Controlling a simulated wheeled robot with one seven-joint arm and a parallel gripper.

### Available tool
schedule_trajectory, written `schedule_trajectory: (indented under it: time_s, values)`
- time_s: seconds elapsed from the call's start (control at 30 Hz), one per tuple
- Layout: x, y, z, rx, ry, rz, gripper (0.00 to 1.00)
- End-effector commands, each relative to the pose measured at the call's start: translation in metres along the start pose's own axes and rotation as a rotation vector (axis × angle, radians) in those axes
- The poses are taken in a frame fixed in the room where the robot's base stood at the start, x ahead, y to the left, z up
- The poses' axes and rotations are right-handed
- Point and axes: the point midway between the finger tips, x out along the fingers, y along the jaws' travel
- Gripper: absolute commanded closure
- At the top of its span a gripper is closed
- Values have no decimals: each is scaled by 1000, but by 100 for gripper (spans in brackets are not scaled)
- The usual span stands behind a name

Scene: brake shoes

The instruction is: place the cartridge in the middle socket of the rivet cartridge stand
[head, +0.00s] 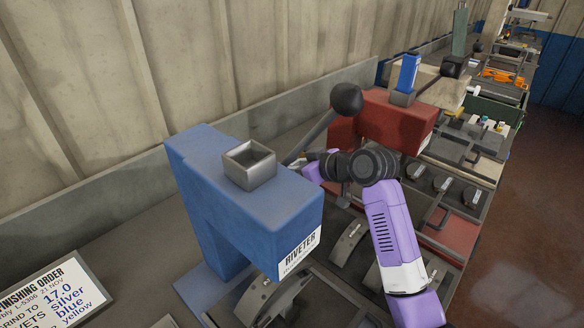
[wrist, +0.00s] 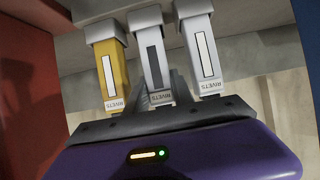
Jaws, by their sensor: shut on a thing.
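In the wrist view my gripper (wrist: 166,88) is shut on a silver-grey cartridge (wrist: 152,60) with a dark stripe and a RIVETS label. Its far end meets the middle grey socket of the rivet cartridge stand (wrist: 133,18). It lines up with its neighbours, but I cannot tell whether it is fully seated. A yellow cartridge (wrist: 112,68) stands in the socket at picture left, and a white cartridge (wrist: 203,50) in the one at picture right. In the head view my gripper (head: 303,161) reaches behind the blue riveter (head: 250,200), which hides the stand and held cartridge.
The riveter has an open grey socket (head: 249,165) on top. A black-knobbed lever (head: 346,98) rises near my arm. A red machine (head: 385,120) stands beyond, with a blue cartridge (head: 410,72) on it. Brake shoes (head: 348,243) lie in trays. A finishing order card (head: 50,295) lies front left.

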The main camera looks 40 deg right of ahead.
Motion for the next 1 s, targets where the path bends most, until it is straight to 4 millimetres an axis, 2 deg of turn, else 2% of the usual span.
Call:
schedule_trajectory:
  time_s: [0.13,0.17,0.2,0.6,0.77,1.0]
  values:
    - [1,0,2,0,1,0,100]
    - [2,0,3,0,0,0,69]
    - [1,0,2,0,0,0,62]
    - [-3,0,-2,1,0,0,62]
    - [-28,0,-5,2,1,0,62]
    - [-78,0,-5,3,1,1,62]
